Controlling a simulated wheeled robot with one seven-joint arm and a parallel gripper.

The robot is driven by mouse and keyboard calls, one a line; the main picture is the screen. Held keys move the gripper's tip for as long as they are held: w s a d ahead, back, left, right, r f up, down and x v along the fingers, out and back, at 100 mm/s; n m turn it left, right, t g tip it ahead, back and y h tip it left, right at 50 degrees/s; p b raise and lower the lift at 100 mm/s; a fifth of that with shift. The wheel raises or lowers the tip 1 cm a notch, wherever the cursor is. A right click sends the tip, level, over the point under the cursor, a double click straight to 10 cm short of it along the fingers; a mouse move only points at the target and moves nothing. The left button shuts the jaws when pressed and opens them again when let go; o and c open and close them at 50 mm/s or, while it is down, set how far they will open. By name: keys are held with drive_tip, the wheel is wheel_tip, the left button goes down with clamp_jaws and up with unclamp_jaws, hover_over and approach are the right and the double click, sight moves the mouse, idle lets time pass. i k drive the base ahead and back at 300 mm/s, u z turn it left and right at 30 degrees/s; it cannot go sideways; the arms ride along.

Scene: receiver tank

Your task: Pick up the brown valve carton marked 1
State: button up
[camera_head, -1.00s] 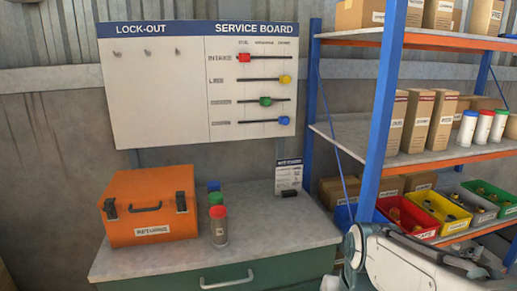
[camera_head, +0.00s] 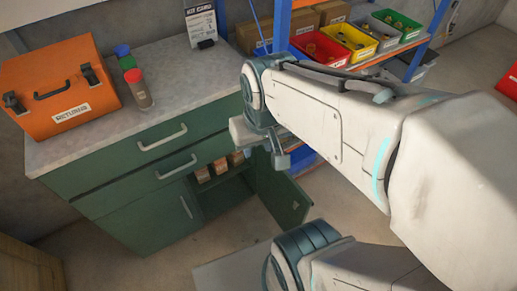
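Small brown cartons (camera_head: 220,166) stand in a row inside the open compartment of the green cabinet (camera_head: 150,215), below the drawers. Their markings are too small to read, so I cannot tell which one is marked 1. The cabinet door (camera_head: 284,195) on the right stands open. My arm reaches in from the right, and its far end with what looks like my gripper (camera_head: 277,158) is above and to the right of the cartons, apart from them. Its fingers are not clear, and I cannot see whether it is open or shut.
An orange case (camera_head: 62,85) and capped tubes with a red-capped one (camera_head: 139,88) stand on the grey worktop (camera_head: 185,75). Coloured bins, one yellow (camera_head: 349,41), sit on the shelving behind my arm. Two drawers above the compartment are closed. Floor in front is partly clear.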

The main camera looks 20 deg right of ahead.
sight(220, 166)
drive_tip(key=u, duration=3.05)
drive_tip(key=k, duration=1.95)
drive_tip(key=z, duration=2.4)
drive_tip(key=k, duration=0.25)
drive_tip(key=u, duration=0.7)
